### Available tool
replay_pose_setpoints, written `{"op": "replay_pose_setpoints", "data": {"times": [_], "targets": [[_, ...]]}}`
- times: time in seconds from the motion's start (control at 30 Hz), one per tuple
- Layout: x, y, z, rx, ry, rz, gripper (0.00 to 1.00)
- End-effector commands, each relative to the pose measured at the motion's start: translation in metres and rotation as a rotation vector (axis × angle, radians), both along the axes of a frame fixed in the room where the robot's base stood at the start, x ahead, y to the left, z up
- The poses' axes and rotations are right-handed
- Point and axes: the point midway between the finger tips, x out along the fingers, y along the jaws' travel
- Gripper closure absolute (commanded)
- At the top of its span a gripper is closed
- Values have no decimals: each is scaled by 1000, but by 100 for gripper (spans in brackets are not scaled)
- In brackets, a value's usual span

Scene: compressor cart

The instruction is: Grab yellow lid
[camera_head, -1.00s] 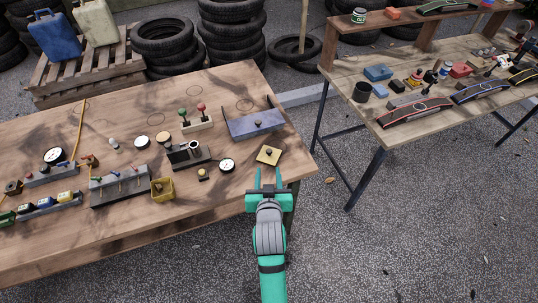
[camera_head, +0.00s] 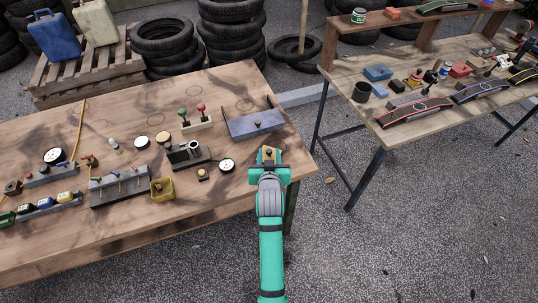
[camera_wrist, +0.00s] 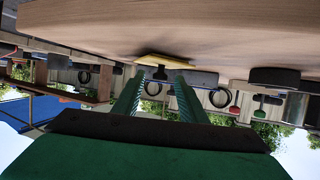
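The yellow lid (camera_head: 265,157) is a flat square plate with a dark knob, lying near the right end of the wooden workbench. My gripper (camera_head: 269,160) is at the lid and partly hides it in the head view. In the wrist view, which is upside down, the yellow lid (camera_wrist: 180,62) shows edge-on against the bench top, with its dark knob (camera_wrist: 160,74) ahead of the gap between my fingers (camera_wrist: 160,84). The fingers are apart and nothing is held. I cannot tell whether the knob has entered the gap.
A grey-blue tray (camera_head: 257,122) lies just behind the lid. A dial gauge (camera_head: 227,165), a small yellow-topped button (camera_head: 202,174) and a yellow bin (camera_head: 162,188) stand to the left. The workbench (camera_head: 225,90) ends just right of the lid. A second table (camera_head: 345,75) stands farther right.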

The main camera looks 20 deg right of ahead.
Motion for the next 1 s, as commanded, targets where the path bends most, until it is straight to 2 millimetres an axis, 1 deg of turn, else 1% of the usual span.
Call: {"op": "replay_pose_setpoints", "data": {"times": [0.1,0.33,0.37,0.4,0.5,0.83,1.0], "targets": [[7,-2,-2,0,-1,0,62],[7,-3,-3,0,-1,0,62],[7,-3,-3,0,-1,0,69],[7,-2,-3,0,-1,0,78],[7,-2,-3,0,-1,0,100],[7,-2,-2,-1,-2,0,100],[7,-3,8,0,-4,0,100]]}}
